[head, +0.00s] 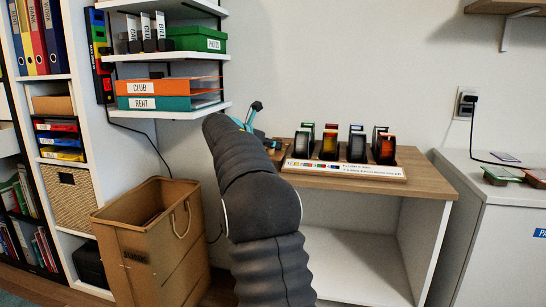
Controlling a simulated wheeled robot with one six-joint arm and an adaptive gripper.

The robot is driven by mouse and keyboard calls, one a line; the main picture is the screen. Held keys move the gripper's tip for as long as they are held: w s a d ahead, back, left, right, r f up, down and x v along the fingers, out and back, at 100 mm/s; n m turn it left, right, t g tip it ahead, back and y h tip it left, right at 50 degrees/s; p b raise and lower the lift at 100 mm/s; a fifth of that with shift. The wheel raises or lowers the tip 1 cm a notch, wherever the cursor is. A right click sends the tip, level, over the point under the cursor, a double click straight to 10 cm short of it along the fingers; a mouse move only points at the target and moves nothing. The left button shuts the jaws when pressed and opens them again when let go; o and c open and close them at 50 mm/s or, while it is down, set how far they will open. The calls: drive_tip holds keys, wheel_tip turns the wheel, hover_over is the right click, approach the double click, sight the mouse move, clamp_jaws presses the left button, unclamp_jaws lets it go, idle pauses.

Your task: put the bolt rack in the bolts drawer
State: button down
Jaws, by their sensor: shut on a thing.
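My gripper (256,110) is small and far off, at the end of my dark grey arm, beside the left end of the wooden desk. My arm hides most of it. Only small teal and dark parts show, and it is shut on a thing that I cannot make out. I cannot pick out the bolt rack for certain. No drawer marked for bolts can be read in this view.
A wooden-topped desk (420,179) bears a labelled rack (345,170) with several spools. A brown bin (150,235) stands left of my arm. Wall shelves (170,113) with folders hang above it. A white cabinet (500,235) stands at right.

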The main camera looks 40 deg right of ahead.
drive_tip(key=shift+f+b, duration=0.35)
drive_tip(key=shift+f, duration=1.15)
drive_tip(key=shift+f, duration=0.15)
drive_tip(key=c, duration=0.9)
unclamp_jaws()
drive_tip(key=shift+r, duration=0.2)
drive_tip(key=v, duration=1.2)
drive_tip(key=shift+p, duration=0.35)
drive_tip(key=shift+s, duration=0.1)
